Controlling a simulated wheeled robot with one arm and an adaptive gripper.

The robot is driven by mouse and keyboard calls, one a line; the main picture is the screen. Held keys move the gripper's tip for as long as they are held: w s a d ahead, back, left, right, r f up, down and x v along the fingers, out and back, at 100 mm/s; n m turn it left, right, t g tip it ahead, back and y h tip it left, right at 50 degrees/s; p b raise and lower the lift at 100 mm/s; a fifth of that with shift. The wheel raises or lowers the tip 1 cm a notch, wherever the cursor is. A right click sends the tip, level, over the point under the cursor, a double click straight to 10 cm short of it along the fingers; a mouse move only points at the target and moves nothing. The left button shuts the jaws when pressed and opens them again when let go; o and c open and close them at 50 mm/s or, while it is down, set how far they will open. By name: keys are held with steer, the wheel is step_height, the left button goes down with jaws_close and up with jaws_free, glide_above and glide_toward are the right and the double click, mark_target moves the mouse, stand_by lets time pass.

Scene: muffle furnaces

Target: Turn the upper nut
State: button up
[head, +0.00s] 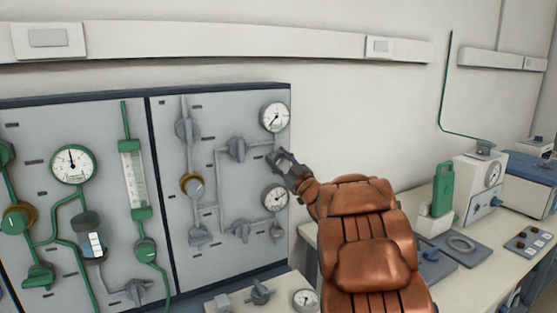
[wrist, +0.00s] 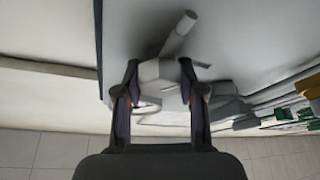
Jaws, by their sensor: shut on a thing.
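My gripper (head: 282,158) reaches the right part of the grey panel, just below the upper round gauge (head: 274,117). In the wrist view, its two fingers (wrist: 159,75) stand on either side of a grey faceted nut (wrist: 157,72) and are shut on it. A short grey pipe (wrist: 178,34) runs from the nut along the panel. In the head view, the gripper mostly hides this upper nut. A similar lower nut (head: 276,231) sits under the lower round gauge (head: 275,197).
Grey valve knobs (head: 236,149) and pipes are close to the left of my gripper.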

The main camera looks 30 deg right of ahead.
steer(key=c, duration=0.3)
steer(key=shift+m, duration=0.4)
steer(key=shift+a+r+m+h, duration=0.1)
steer(key=shift+m+h, duration=0.5)
steer(key=shift+m, duration=0.2)
steer(key=m+h, duration=0.1)
steer(key=m, duration=0.1)
steer(key=m+h, duration=0.1)
steer(key=m, duration=0.2)
steer(key=shift+h, duration=0.4)
steer(key=m+h+b, duration=0.1)
steer(key=m+h, duration=0.1)
steer(key=m, duration=0.2)
steer(key=m+g+h+b, duration=0.1)
steer(key=m+h, duration=0.1)
steer(key=m, duration=0.1)
steer(key=shift+m+b, duration=0.3)
steer(key=shift+m, duration=0.1)
